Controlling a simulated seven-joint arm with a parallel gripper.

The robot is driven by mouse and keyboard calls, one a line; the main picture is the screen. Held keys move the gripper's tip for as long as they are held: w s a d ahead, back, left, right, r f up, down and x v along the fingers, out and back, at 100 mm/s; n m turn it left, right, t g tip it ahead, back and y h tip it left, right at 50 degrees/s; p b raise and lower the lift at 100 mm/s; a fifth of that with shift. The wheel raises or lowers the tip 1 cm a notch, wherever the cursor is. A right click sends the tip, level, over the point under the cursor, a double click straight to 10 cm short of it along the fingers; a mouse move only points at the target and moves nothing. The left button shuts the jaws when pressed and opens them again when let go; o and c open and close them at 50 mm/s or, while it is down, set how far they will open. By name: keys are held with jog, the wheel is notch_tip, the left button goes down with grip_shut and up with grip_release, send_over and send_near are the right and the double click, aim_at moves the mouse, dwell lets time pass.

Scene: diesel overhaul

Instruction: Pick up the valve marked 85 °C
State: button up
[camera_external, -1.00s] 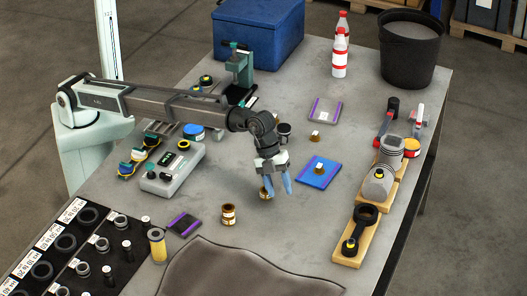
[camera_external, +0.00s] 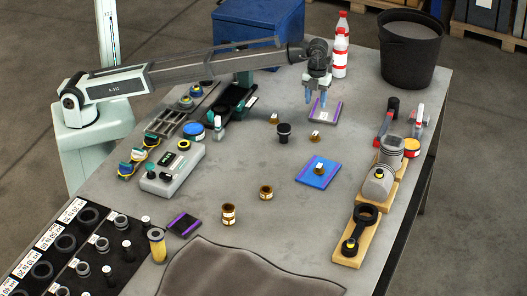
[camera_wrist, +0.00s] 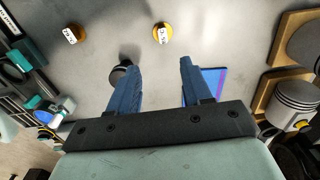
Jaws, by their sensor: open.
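Three small brass valves with white labels stand on the table: one at the back (camera_external: 274,119), one in the middle (camera_external: 316,137) and one on the blue pad (camera_external: 319,167). In the wrist view two labelled valves show ahead of the fingers, a left one (camera_wrist: 73,35) and a right one (camera_wrist: 162,33). Their markings are too small for me to read surely, so I cannot tell which is 85 °C. My gripper (camera_external: 317,101) is open and empty, raised above the table. Its blue fingers (camera_wrist: 155,80) point down and touch no valve.
A black-topped plug (camera_external: 284,132) stands left of the middle valve. Two brass-coloured cylinders (camera_external: 228,214) (camera_external: 265,192) stand nearer the front. Pistons (camera_external: 378,183) line the right edge. A purple-edged pad (camera_external: 325,111) lies at the back.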

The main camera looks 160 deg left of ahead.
send_over(315, 133)
jog(key=f, duration=0.8)
jog(key=shift+s, duration=0.25)
jog(key=shift+w+a+f, duration=0.1)
jog(key=shift+f, duration=1.35)
jog(key=shift+w+f, duration=0.1)
jog(key=shift+f, duration=1.3)
jog(key=shift+c, duration=0.4)
grip_shut()
